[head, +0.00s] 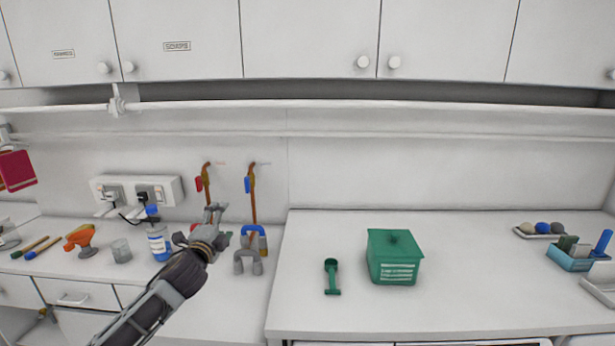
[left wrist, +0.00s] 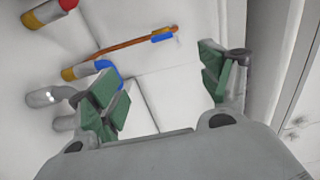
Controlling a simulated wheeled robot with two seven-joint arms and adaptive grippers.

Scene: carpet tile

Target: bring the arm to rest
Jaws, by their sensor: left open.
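My left arm comes in from the lower left in the head view. Its gripper (head: 215,212) is raised over the left counter, in front of the hanging tools. In the left wrist view the gripper (left wrist: 160,88) has its green-padded fingers spread wide with nothing between them. Behind the fingers, that view shows the wall and a brown-handled tool with a blue clip (left wrist: 135,43). The same tool hangs on the wall in the head view (head: 252,200). My right gripper is in neither view.
A green box (head: 393,258) and a green scoop (head: 332,277) are on the right counter (head: 460,290). A rail (head: 350,104) runs above. The right counter's middle is clear.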

